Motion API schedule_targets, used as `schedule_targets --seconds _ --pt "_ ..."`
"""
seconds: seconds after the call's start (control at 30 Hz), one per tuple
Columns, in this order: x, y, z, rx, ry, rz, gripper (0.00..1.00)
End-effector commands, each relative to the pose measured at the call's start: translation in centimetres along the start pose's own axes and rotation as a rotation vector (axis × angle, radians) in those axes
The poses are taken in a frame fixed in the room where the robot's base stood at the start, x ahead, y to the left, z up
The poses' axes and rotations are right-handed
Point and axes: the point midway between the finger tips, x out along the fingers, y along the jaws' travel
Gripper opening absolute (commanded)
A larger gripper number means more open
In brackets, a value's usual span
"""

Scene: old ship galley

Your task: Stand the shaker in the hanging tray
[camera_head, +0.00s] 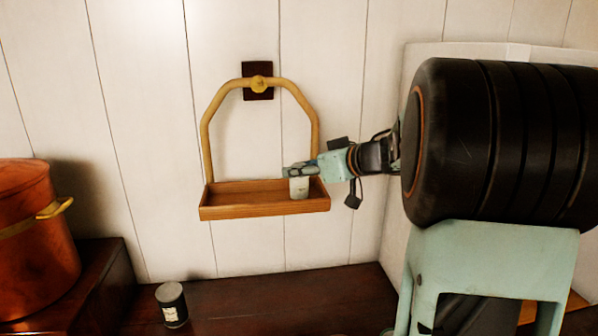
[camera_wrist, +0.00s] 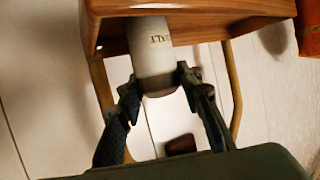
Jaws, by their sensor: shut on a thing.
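The white shaker (camera_head: 299,188) is upright at the right end of the wooden hanging tray (camera_head: 240,208). Its lower end is inside the tray outline; I cannot tell whether it touches the tray floor. My gripper (camera_head: 300,171) is shut on the shaker's upper part, reaching in from the right. In the wrist view, the shaker (camera_wrist: 152,52) shows dark lettering on its side, between the two fingers of my gripper (camera_wrist: 158,88). The tray (camera_wrist: 215,14) fills the top of that view.
The tray hangs by a yellow arched handle (camera_head: 206,140) from a dark wall block (camera_head: 257,92). A dark labelled canister (camera_head: 171,303) stands on the brown counter (camera_head: 290,295) below. A copper pot (camera_head: 38,250) stands at left. The rest of the tray is empty.

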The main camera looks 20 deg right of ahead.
Motion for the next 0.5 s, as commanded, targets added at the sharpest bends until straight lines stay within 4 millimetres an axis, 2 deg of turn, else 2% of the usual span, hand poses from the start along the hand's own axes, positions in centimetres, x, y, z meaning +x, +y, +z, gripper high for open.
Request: schedule_targets --seconds 0.1,0.13,0.27,0.5 --pt "0.14 -0.03 0.30 0.002 0.000 -0.001 0.06" --pt "0.15 -0.02 0.35 0.001 -0.001 -0.001 0.35" --pt "0.15 -0.02 0.32 0.001 -0.001 0.000 0.49" --pt "0.14 -0.03 0.30 0.000 0.000 -0.001 0.50"
